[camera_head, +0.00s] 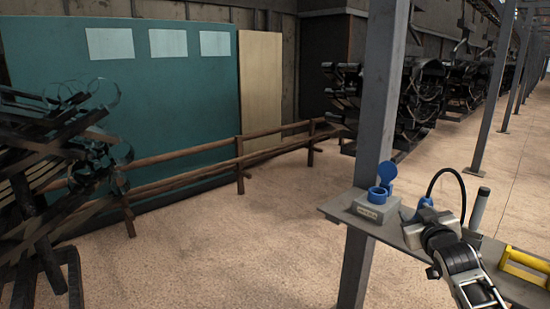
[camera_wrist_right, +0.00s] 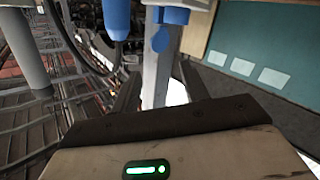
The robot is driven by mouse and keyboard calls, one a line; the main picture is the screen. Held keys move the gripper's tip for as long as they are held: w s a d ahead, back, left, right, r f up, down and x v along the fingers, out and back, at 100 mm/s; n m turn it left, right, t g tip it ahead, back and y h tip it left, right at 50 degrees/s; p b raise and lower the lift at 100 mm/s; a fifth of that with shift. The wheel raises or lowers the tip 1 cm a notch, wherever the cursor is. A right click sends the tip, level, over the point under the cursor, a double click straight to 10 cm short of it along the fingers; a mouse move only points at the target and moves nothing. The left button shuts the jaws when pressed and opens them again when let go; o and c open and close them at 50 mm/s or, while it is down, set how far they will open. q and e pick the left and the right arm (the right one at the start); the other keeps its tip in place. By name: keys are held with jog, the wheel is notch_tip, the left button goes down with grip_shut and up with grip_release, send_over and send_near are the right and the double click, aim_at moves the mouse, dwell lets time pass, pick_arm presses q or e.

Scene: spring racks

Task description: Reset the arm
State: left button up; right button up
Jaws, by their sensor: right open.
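My right arm enters the head view from the lower right, over a grey shelf. Its gripper (camera_head: 408,214) is beside a small grey box (camera_head: 367,211) with a blue cup (camera_head: 377,195) and a raised blue lid (camera_head: 387,172). In the right wrist view the two dark fingers of this gripper (camera_wrist_right: 160,85) stand apart, and I see nothing held between them. A blue-ended tool with a black cable (camera_head: 446,172) is close behind the gripper; its blue part (camera_wrist_right: 117,18) shows at the top of the wrist view. My left gripper is not in view.
The grey shelf (camera_head: 333,212) adjoins a grey steel post (camera_head: 369,130). A grey cylinder (camera_head: 480,207) and a yellow-handled item (camera_head: 526,265) are near my right arm. Dark spring racks (camera_head: 40,175) stand at left. A wooden rail (camera_head: 190,154) crosses behind; the middle floor is clear.

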jog(key=s+a+f+g+y, duration=0.1)
jog(key=s+a+f, duration=0.25)
jog(key=f, duration=0.25)
jog(key=s+a+f+g+y, duration=0.1)
jog(key=s+a+f, duration=0.1)
jog(key=s+f, duration=0.25)
jog(key=s+a+f+g+y, duration=0.1)
jog(key=s+a+f, duration=0.3)
jog(key=s, duration=0.5)
jog(key=s+a+f+g+y, duration=0.1)
jog(key=s+a+f, duration=0.4)
jog(key=s, duration=0.5)
jog(key=s+a+f+g+y, duration=0.1)
jog(key=s+a+f, duration=0.4)
jog(key=s, duration=0.5)
jog(key=shift+s+g, duration=0.2)
jog(key=shift+g, duration=0.4)
